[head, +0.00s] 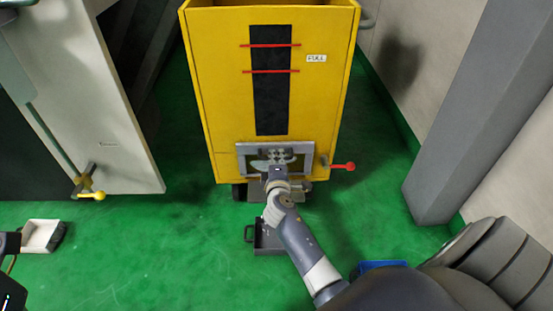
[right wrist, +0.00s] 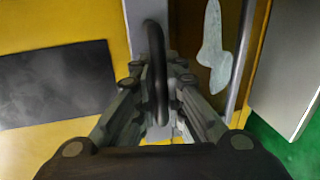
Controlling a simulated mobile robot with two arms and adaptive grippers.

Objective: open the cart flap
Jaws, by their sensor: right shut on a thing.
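The yellow cart (head: 220,90) stands upright in the middle of the head view. A grey-framed flap (head: 243,150) is low on its front, largely covered by my right gripper (head: 275,163). In the right wrist view, a black loop handle (right wrist: 155,65) sits by a grey frame strip (right wrist: 137,30), and my right gripper (right wrist: 160,125) is shut on this handle. Beside the strip is a brownish area with a pale patch (right wrist: 213,50). I cannot tell how far the flap is open.
A red-knobbed lever (head: 343,166) sticks out right of the flap. A dark tray (head: 267,238) lies on the green floor below the cart. A white machine door with a yellow handle (head: 92,195) is at left, a grey pillar (head: 470,120) at right.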

